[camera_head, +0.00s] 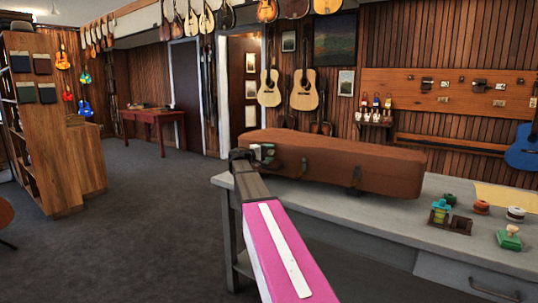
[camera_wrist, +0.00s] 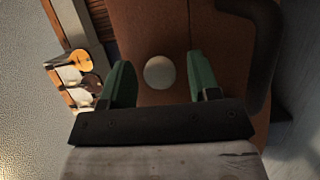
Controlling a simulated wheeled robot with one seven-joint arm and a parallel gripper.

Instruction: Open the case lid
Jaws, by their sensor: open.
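A brown instrument case (camera_head: 345,163) lies on the grey workbench (camera_head: 390,208), its lid closed. Dark latches or feet show along its front side. My gripper (camera_head: 268,154) is at the left end of the case, close to its side. In the wrist view my gripper (camera_wrist: 158,85) is open, its two green fingers apart with the brown case (camera_wrist: 165,30) beyond them. A round pale knob or disc (camera_wrist: 159,72) shows between the fingers; I cannot tell whether they touch it. A dark handle-like part (camera_wrist: 265,50) is at the right in the wrist view.
On the bench to the right are a small dark tray (camera_head: 450,223), a green-handled stamp (camera_head: 509,238), small round tins (camera_head: 481,207) and a yellow sheet (camera_head: 505,197). Guitars (camera_head: 305,90) hang on the wall behind. Open floor (camera_head: 150,210) lies to the left.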

